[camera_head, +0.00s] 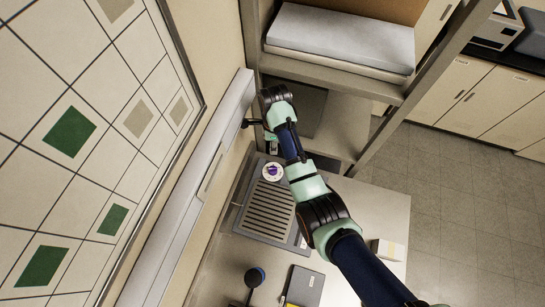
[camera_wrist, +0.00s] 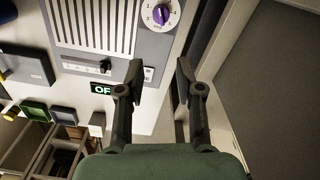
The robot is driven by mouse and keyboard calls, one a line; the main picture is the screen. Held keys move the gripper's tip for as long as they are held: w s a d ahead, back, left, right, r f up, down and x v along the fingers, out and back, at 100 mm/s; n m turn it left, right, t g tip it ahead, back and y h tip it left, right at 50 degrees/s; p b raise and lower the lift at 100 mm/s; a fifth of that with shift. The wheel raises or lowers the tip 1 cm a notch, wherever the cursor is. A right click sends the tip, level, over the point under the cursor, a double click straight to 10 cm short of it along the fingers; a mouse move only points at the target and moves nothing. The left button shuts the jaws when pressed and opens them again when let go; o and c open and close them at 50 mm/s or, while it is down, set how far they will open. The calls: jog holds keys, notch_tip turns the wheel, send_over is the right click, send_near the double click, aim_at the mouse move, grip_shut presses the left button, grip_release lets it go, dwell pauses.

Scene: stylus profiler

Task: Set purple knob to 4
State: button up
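The purple knob (camera_wrist: 161,15) sits on a white numbered dial at the top of the wrist view, on a grey panel beside a ribbed grille. In the head view the purple knob (camera_head: 272,170) is at the upper end of the grey device. The dial's digits are too small to read its setting surely. My gripper (camera_wrist: 160,70) is open and empty, with its fingers apart, below and slightly right of the knob in the wrist view. It does not touch the knob. In the head view my gripper is mostly hidden behind my arm.
A dark box (camera_head: 304,287) lies on the table (camera_head: 372,208). Shelving (camera_head: 345,133) stands close behind my arm, and a wall ledge (camera_head: 205,165) runs along the left.

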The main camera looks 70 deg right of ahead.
jog(key=shift+o, duration=1.3)
jog(key=shift+f, duration=0.3)
jog(key=shift+o, duration=0.8)
notch_tip(320, 180, down, 7)
jog(key=s+n+t+b, duration=0.1)
jog(key=n+b, duration=0.7)
jog(key=n, duration=0.4)
jog(key=shift+d+r+y, duration=0.2)
jog(key=shift+d+y, duration=0.05)
jog(key=shift+y, duration=0.05)
jog(key=n+t+b, duration=0.3)
jog(key=n+b, duration=0.8)
jog(key=n, duration=1.2)
send_near(274, 168)
notch_tip(274, 168, down, 2)
jog(key=shift+y, duration=0.3)
jog(key=x, duration=0.5)
jog(key=b+x, duration=0.1)
jog(key=x, duration=0.2)
jog(key=shift+w+d, duration=0.1)
jog(key=shift+w, duration=0.25)
jog(key=c, duration=1.1)
